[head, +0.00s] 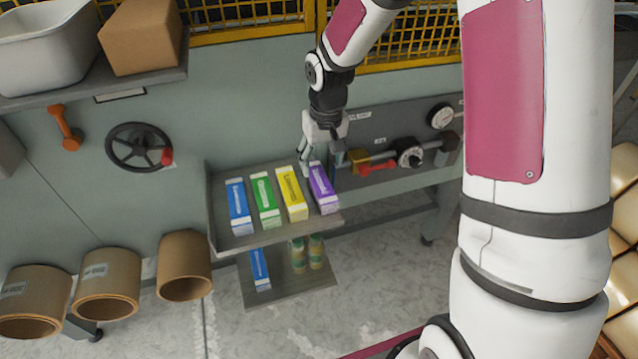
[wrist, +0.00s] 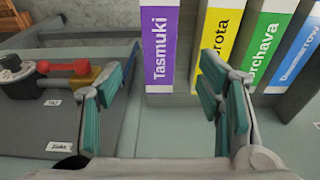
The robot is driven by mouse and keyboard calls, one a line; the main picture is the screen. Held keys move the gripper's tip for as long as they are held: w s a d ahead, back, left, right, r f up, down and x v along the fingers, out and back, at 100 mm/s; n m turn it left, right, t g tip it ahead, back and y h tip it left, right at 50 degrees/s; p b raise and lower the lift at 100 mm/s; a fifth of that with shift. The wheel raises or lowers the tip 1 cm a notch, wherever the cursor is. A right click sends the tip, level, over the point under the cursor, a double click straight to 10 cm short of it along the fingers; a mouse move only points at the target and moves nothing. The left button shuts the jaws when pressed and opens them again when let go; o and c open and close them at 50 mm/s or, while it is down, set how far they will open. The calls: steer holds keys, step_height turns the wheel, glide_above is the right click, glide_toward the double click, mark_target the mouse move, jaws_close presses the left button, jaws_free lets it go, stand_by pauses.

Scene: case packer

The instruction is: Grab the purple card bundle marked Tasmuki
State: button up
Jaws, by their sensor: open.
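The purple card bundle (head: 323,187) marked Tasmuki lies at the right end of a row of bundles on the upper grey shelf in the head view. In the wrist view the purple bundle (wrist: 161,45) shows its label clearly, between and beyond my fingers. My gripper (wrist: 163,105) is open and empty, with one teal-padded finger to each side of the bundle's near end. In the head view my gripper (head: 322,165) is at the back of the shelf, by the bundle's far end. I cannot tell whether a finger touches it.
A yellow bundle (head: 291,193) lies close beside the purple one, then a green (head: 265,199) and a blue bundle (head: 238,205). A panel with a gauge (head: 442,116), valve and red handle (head: 377,168) stands right of the shelf. A lower shelf (head: 290,289) holds another blue bundle and jars.

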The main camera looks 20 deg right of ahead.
mark_target(320, 181)
steer(key=shift+w+d+f+p, duration=0.15)
steer(key=shift+w+f, duration=0.15)
steer(key=shift+f, duration=1.25)
steer(key=shift+w+a+f+p, duration=0.1)
steer(key=shift+w+f+p, duration=0.2)
steer(key=shift+f, duration=1.25)
steer(key=shift+w+d+f+p, duration=0.1)
steer(key=shift+w+f, duration=0.25)
steer(key=shift+f, duration=1.2)
steer(key=c, duration=1.3)
